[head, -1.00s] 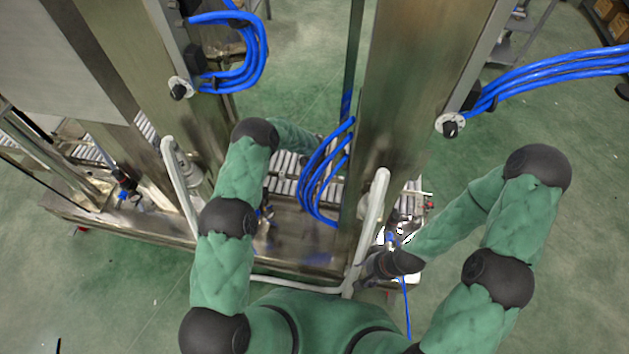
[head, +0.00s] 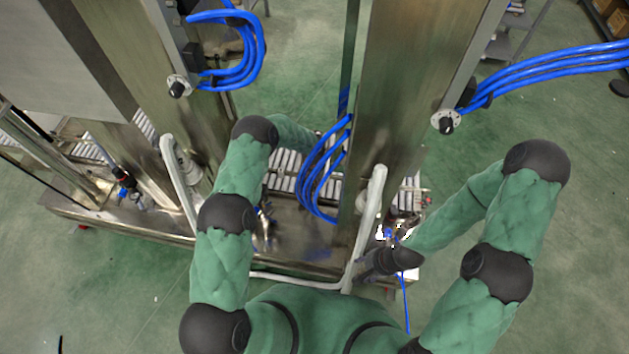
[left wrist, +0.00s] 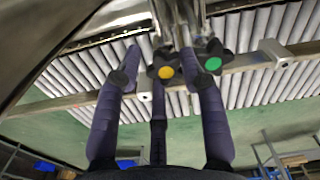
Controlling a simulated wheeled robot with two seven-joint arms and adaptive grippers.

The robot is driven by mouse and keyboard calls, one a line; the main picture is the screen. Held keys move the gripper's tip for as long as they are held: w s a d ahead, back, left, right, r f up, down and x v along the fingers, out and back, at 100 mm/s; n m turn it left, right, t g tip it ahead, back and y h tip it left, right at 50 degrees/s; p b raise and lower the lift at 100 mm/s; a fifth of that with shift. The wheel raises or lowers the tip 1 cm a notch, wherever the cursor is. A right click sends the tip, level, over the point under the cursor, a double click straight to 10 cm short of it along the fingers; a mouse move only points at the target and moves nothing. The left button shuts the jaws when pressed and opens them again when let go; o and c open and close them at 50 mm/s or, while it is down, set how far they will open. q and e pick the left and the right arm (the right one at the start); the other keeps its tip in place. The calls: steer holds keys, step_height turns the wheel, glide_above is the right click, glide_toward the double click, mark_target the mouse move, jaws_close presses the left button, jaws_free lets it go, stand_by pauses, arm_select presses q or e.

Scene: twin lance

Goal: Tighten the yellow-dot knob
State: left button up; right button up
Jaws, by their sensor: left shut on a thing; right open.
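The yellow-dot knob (left wrist: 165,72), a dark lobed knob with a yellow centre, shows in the left wrist view below a shiny metal fitting. My left gripper (left wrist: 160,60) has its dark fingers on both sides of this knob and is shut on it; a middle finger reaches up from below. A similar green-dot knob (left wrist: 213,64) sits just right, beside the right finger. In the head view my left gripper is hidden behind my arm and the machine. My right gripper (head: 378,263) is small and dark near the machine's right end, open, its fingers hard to make out.
A roller conveyor (left wrist: 255,60) lies behind the knobs. In the head view a steel column (head: 400,90), looped blue hoses (head: 318,178) and white curved rails (head: 178,182) crowd the machine. Green floor (head: 560,290) is clear at right.

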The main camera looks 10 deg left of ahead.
mark_target(313, 184)
arm_select(q)
steer(key=o, duration=1)
steer(key=shift+s+a+f, duration=0.15)
steer(key=shift+s+f, duration=0.1)
steer(key=shift+o, duration=0.2)
steer(key=shift+w+a+r, duration=0.1)
steer(key=shift+w, duration=0.15)
steer(key=shift+w+r, duration=0.2)
steer(key=shift+r, duration=0.4)
steer(key=shift+s+r, duration=0.2)
steer(key=shift+r, duration=1.45)
steer(key=shift+s+r, duration=0.2)
steer(key=shift+r, duration=1.4)
